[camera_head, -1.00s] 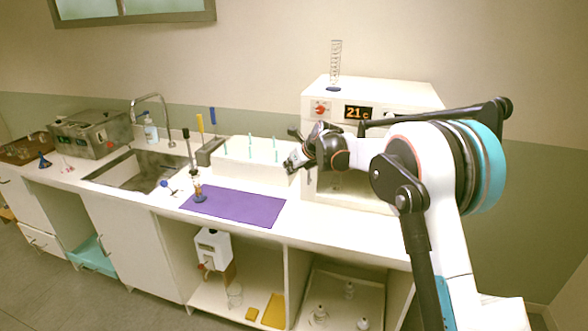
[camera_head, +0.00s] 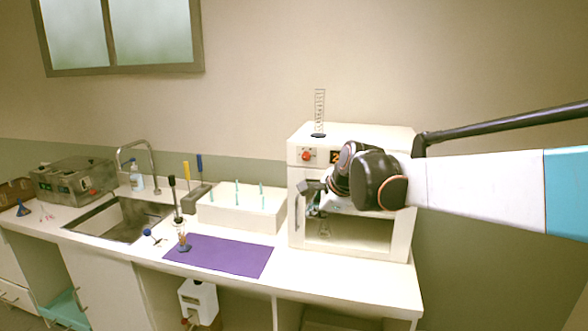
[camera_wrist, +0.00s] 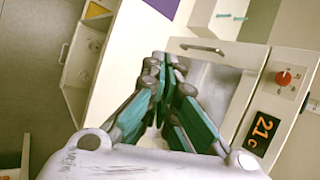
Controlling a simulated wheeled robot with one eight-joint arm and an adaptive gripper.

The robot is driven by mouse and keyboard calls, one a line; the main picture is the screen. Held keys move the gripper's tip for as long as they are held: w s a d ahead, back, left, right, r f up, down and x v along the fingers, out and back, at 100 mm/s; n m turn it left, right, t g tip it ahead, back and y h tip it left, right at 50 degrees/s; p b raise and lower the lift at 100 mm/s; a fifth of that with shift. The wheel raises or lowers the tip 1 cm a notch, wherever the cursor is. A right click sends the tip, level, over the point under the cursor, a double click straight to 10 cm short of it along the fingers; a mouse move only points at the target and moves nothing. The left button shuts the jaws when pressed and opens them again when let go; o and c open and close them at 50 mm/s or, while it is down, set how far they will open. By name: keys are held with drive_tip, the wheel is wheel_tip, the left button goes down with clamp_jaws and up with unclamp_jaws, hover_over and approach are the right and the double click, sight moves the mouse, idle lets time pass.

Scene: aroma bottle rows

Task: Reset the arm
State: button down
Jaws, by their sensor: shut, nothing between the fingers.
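My arm reaches in from the right in the head view, roughly level. My gripper (camera_head: 308,187) is in front of the white oven-like machine (camera_head: 405,240), near its upper left, and part of the arm hides the machine's display. In the wrist view my gripper (camera_wrist: 160,60) shows its green-padded fingers closed together at the tips, with nothing between them. The machine's door opening (camera_wrist: 205,80) lies past the fingers there, with the orange display (camera_wrist: 262,132) to the right.
A purple mat (camera_head: 225,257) lies on the white counter, with a small bottle holding sticks (camera_head: 184,242) at its left edge. A white rack with green pegs (camera_head: 240,212) stands behind it. A glass cylinder (camera_head: 319,112) stands on the machine. A sink (camera_head: 120,220) is at left.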

drive_tip(key=s+d+f+n+h+b, duration=0.1)
drive_tip(key=s+d+f+n, duration=0.2)
drive_tip(key=s+n, duration=0.3)
drive_tip(key=s+d+f+n+h+b, duration=0.1)
drive_tip(key=s+d+f+n, duration=0.3)
drive_tip(key=s, duration=1.3)
drive_tip(key=s+d+f+n+h+b, duration=0.1)
drive_tip(key=s+d+f+n, duration=0.2)
drive_tip(key=s+d+n, duration=0.4)
drive_tip(key=s, duration=0.5)
drive_tip(key=shift+f+n+h, duration=0.15)
drive_tip(key=shift+n+h, duration=0.15)
